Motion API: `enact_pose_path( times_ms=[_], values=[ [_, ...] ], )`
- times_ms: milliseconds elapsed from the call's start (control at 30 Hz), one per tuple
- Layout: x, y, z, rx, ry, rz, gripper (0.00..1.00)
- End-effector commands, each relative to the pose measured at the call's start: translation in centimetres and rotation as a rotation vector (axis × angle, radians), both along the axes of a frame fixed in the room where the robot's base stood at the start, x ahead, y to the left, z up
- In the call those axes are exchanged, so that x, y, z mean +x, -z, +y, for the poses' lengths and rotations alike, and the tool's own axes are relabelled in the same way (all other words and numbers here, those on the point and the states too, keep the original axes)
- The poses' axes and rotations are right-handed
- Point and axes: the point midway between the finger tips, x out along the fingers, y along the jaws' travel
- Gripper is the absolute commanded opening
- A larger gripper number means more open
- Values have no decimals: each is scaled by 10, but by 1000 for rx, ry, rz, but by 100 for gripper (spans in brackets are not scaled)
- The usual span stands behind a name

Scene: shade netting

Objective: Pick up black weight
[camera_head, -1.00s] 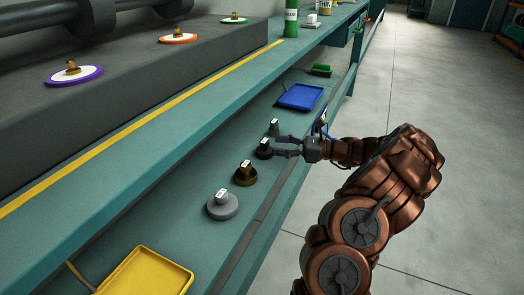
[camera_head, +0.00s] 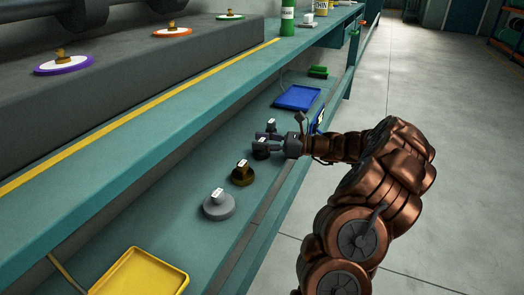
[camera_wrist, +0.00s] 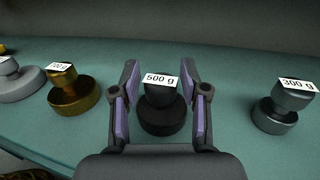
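The black weight (camera_wrist: 162,118), labelled 500 g, stands upright on the teal lower shelf. In the wrist view it sits between the two fingers of my gripper (camera_wrist: 160,95), with narrow gaps on both sides of its knob. The fingers are open and do not appear to touch it. In the head view the black weight (camera_head: 261,152) is partly hidden by my gripper (camera_head: 268,141), which reaches in from the right.
A brass weight (camera_wrist: 72,92) and a grey weight (camera_wrist: 18,82) stand to the left; a dark grey 300 g weight (camera_wrist: 280,112) stands to the right. The upper shelf edge (camera_head: 150,118) overhangs behind.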

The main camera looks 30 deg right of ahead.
Motion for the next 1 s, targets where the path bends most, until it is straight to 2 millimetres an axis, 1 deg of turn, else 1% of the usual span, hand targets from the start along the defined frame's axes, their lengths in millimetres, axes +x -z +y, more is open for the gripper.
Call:
enact_pose_path(
  times_ms=[33, 300, 400, 867, 1000],
  values=[
    [0, 0, 0, 0, 0, 0, 36],
    [0, 0, 0, 0, 0, 0, 8],
    [0, 0, 0, 0, 0, 0, 0],
    [0, 0, 0, 1, 0, -1, 0],
    [0, -5, 0, 0, 0, -1, 0]
  ],
)
